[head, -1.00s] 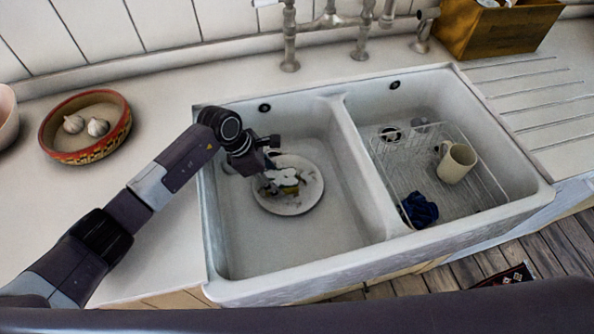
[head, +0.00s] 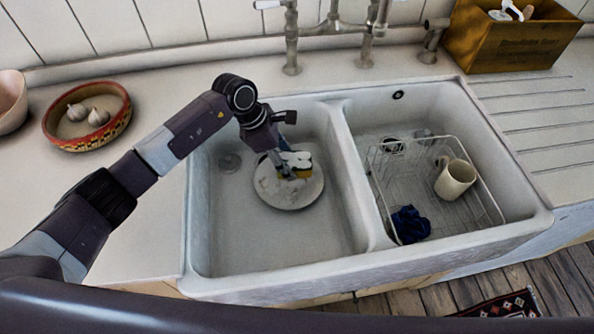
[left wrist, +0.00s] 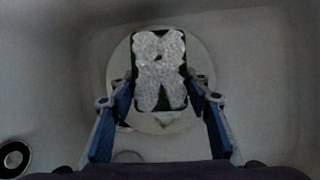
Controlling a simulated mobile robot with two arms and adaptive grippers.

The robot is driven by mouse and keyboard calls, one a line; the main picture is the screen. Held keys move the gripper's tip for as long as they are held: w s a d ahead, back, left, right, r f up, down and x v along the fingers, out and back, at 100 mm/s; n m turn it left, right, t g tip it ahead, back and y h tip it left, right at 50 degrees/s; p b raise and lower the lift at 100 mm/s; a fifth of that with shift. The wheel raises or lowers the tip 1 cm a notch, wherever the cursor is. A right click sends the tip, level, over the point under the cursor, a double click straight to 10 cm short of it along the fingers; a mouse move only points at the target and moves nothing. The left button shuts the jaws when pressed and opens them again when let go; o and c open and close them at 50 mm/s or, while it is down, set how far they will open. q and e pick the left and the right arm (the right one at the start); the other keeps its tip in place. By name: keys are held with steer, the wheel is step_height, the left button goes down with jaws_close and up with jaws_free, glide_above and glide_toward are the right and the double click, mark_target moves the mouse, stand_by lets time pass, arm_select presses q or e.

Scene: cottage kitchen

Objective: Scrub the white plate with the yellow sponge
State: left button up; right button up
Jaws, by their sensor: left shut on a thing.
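The white plate (head: 284,200) lies in the left basin of the sink. Pale grey-white patches show on its left part. My left gripper (head: 290,168) reaches down over the plate's upper part and is shut on the yellow sponge (head: 303,173). The sponge has a white, foamy-looking top. In the left wrist view the sponge (left wrist: 160,70) sits between the two blue-grey fingers, with the plate (left wrist: 202,58) behind it. Whether the sponge touches the plate is hard to tell. My right gripper is not in view.
A divider (head: 357,185) separates the right basin, where a wire rack (head: 470,222) holds a cream mug (head: 455,178) and a dark blue cloth (head: 410,224). Taps (head: 335,30) stand behind the sink. A bowl with garlic (head: 87,140) and a wooden box (head: 510,40) stand on the counter.

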arm_select(q)
steer(key=shift+w+d+r+p, duration=0.1)
steer(key=shift+r+p, duration=0.4)
steer(key=shift+r, duration=1.15)
